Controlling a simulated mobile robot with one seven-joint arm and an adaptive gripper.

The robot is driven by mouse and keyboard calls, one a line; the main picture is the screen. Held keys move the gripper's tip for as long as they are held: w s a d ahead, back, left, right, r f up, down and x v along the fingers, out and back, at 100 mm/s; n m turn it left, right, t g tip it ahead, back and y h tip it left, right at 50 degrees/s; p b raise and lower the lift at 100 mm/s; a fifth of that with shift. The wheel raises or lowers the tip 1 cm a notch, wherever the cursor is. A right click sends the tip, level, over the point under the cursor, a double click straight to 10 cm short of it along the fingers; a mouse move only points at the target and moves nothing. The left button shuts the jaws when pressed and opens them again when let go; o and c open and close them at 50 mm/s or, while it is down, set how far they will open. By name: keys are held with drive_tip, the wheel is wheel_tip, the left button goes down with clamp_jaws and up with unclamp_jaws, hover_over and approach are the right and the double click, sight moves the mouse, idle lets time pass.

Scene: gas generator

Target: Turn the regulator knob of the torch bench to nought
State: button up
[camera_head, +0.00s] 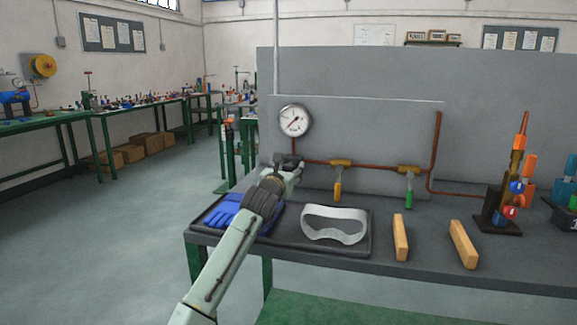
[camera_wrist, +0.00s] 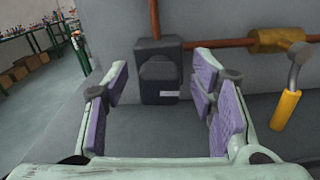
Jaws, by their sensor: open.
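The dark grey regulator sits on the copper pipe below the gauge. In the wrist view its body (camera_wrist: 144,54) shows with a rounded dark knob (camera_wrist: 160,70) on its front and a small pale mark below. My gripper (camera_wrist: 163,82) is open, its purple-padded fingers spread left and right of the knob with clear gaps; contact is not visible. In the head view my gripper (camera_head: 292,174) is in front of the regulator (camera_head: 287,159) and partly hides it.
A yellow-handled valve (camera_head: 338,186) and a green-handled valve (camera_head: 409,190) hang right of the regulator. A black tray (camera_head: 365,245) below holds blue gloves (camera_head: 226,212) and clear goggles (camera_head: 335,225). Two wooden blocks (camera_head: 401,238) and a torch stand (camera_head: 500,215) are farther right.

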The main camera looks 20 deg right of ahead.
drive_tip(key=shift+w+d, duration=0.35)
drive_tip(key=shift+w, duration=0.2)
drive_tip(key=shift+c, duration=0.4)
drive_tip(key=c, duration=1.1)
